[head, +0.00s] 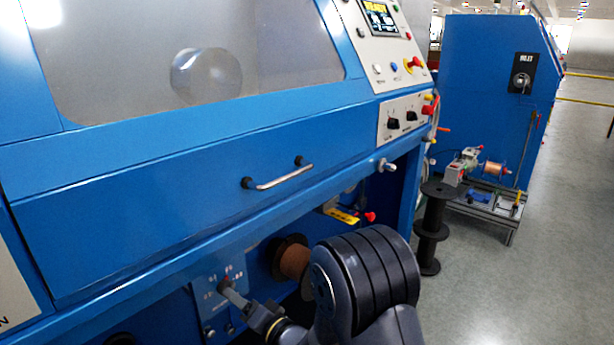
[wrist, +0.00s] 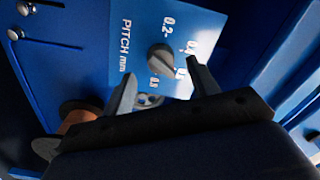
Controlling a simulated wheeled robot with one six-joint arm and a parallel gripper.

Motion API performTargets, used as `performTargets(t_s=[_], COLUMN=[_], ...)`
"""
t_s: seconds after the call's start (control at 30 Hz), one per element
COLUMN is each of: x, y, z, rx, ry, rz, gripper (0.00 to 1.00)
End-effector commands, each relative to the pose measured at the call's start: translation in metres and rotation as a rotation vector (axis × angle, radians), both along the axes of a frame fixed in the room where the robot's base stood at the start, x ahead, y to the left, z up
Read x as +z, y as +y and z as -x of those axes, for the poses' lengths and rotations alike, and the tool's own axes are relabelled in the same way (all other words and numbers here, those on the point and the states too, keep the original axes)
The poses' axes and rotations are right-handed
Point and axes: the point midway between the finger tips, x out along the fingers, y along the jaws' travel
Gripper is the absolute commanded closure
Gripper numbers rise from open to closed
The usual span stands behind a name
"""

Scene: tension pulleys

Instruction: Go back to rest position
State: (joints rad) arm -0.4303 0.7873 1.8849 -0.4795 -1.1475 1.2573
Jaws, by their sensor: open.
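My gripper (wrist: 160,70) is open, with its two fingers apart in the wrist view. Between and just beyond the fingertips is a dark grey round knob (wrist: 160,57) on a light blue panel (wrist: 135,30) marked "PITCH mm", with numbers around the knob. The fingers do not visibly hold the knob; I cannot tell whether they touch it. In the head view my gripper (head: 238,298) is low at the centre, in front of the same panel (head: 207,306) on the blue machine. My arm hides part of the area to its right.
A copper-coloured spool (head: 294,262) sits right of the panel, close to my arm. The machine's front has a bar handle (head: 280,177) above. Black stacked reels (head: 432,228) stand at right. A second blue machine (head: 475,100) stands behind. Grey floor (head: 565,215) is clear at far right.

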Motion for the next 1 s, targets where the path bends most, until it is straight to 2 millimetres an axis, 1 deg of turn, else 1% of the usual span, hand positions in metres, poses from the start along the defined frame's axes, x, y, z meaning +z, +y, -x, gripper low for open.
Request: performTargets(t_s=[0.03, 0.1, 0.3, 0.53, 0.87, 1.0], x=[-0.001, -0.001, 0.0, 0.0, 0.0, 0.001], y=[0.008, 0.016, 0.029, 0.029, 0.027, 0.016], z=[-0.006, -0.012, -0.025, -0.025, -0.024, -0.014], rx=[0.002, 0.002, -0.001, -0.001, -0.001, -0.001], ry=[-0.002, -0.002, 0.0, -0.02, -0.005, 0.002], rz=[-0.001, -0.001, 0.0, 0.016, 0.004, 0.001], gripper=[0.43, 0.43, 0.43, 0.43, 0.43, 0.43])
